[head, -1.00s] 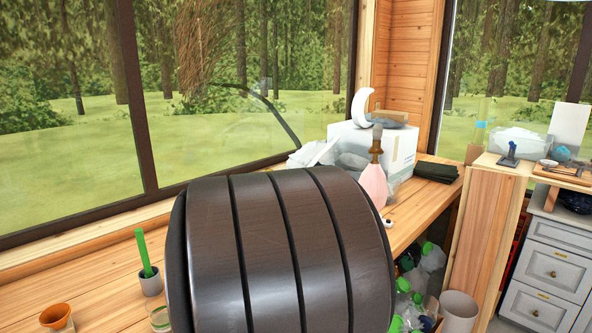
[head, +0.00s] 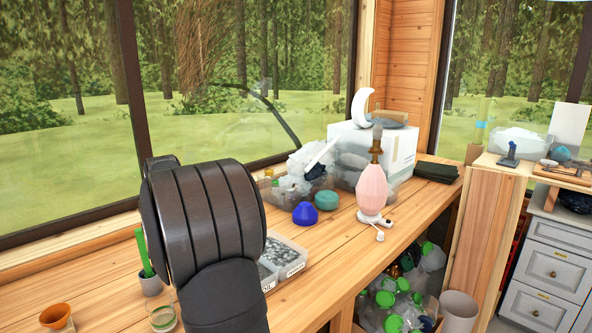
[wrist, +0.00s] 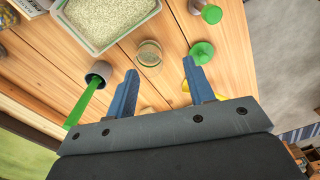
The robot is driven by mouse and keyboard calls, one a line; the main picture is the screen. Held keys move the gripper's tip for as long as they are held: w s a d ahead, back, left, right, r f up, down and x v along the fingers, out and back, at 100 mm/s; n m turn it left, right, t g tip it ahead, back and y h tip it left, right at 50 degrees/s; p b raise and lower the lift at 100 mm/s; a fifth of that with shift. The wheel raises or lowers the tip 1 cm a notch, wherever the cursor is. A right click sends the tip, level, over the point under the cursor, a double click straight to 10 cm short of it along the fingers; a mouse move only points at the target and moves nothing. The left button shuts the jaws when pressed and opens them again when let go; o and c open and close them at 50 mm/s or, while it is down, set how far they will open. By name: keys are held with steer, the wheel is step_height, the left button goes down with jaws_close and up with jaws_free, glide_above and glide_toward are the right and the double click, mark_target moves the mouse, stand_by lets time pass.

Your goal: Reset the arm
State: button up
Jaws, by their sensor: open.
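My gripper (wrist: 160,92) shows in the wrist view with its two blue fingers apart and nothing between them. It is above the wooden bench (wrist: 165,30). In the head view my dark arm covers part of the bench (head: 330,255), and my fingers are hidden. Beyond the fingers in the wrist view are a glass jar with a green band (wrist: 149,53), a green round-topped object (wrist: 202,52) and a grey cup (wrist: 99,72) with a green stick in it.
A tray of pale grains (wrist: 108,18) lies on the bench. In the head view, a pink lamp (head: 371,190), a blue dome (head: 306,213), a teal round object (head: 327,200) and labelled containers (head: 286,259) stand right of my arm. The bench between lamp and front edge is clear.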

steer(key=w+a, duration=0.1)
steer(key=a, duration=0.7)
steer(key=shift+a, duration=0.35)
steer(key=shift+o, duration=0.4)
steer(key=o, duration=1)
steer(key=shift+o, duration=0.2)
steer(key=s+d+f+m+t+y, duration=0.3)
steer(key=s+d+f+m, duration=0.15)
steer(key=m, duration=1.05)
steer(key=x, duration=0.9)
steer(key=shift+s+d+f, duration=0.15)
steer(key=shift+d, duration=0.05)
steer(key=v, duration=1)
